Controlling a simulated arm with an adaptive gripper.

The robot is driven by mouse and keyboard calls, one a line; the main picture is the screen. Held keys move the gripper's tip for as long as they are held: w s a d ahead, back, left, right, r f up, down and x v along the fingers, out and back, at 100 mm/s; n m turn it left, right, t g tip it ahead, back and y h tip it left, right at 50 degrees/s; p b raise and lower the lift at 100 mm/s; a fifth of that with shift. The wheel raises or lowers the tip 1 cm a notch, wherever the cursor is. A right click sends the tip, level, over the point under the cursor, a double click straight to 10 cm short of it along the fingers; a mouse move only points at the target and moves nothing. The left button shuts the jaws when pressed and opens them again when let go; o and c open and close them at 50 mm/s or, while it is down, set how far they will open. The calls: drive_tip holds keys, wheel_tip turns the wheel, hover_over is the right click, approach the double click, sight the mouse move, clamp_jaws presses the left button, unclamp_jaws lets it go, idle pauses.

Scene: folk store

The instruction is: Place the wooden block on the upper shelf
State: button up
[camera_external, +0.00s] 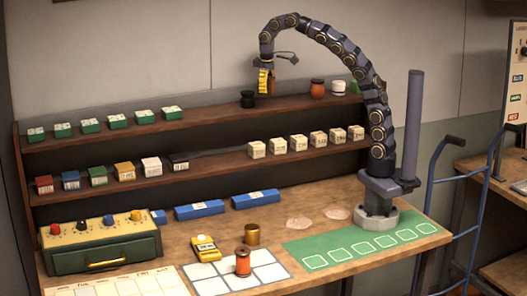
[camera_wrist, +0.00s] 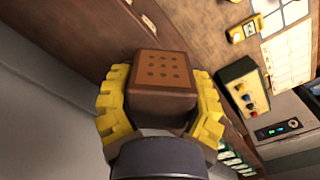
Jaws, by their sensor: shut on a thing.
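My gripper (camera_external: 265,82) is above the upper shelf (camera_external: 205,120) in the external view, between a black jar and an orange jar. In the wrist view its yellow fingers are shut on the wooden block (camera_wrist: 163,70), a brown block with a grid of dark dots on one face. The fingers press its two sides. In the external view the block is mostly hidden by the fingers, and I cannot tell whether it touches the shelf.
The black jar (camera_external: 247,99) stands close left of my gripper; the orange jar (camera_external: 317,88) and a white jar (camera_external: 338,87) stand to the right. Several green boxes (camera_external: 118,121) fill the shelf's left part. The lower shelf holds coloured boxes (camera_external: 97,175) and cream blocks (camera_external: 298,143).

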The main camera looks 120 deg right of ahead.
sight(295, 100)
drive_tip(key=s+d+r+m, duration=0.1)
drive_tip(key=s+d+m, duration=0.2)
drive_tip(key=s+m, duration=0.3)
drive_tip(key=s+d+r+m, duration=0.1)
drive_tip(key=s+d+m, duration=0.25)
drive_tip(key=s, duration=0.45)
drive_tip(key=shift+n, duration=0.25)
drive_tip(key=shift+f, duration=3.95)
drive_tip(key=o, duration=1.1)
drive_tip(key=shift+f, duration=0.1)
drive_tip(key=shift+r, duration=3.9)
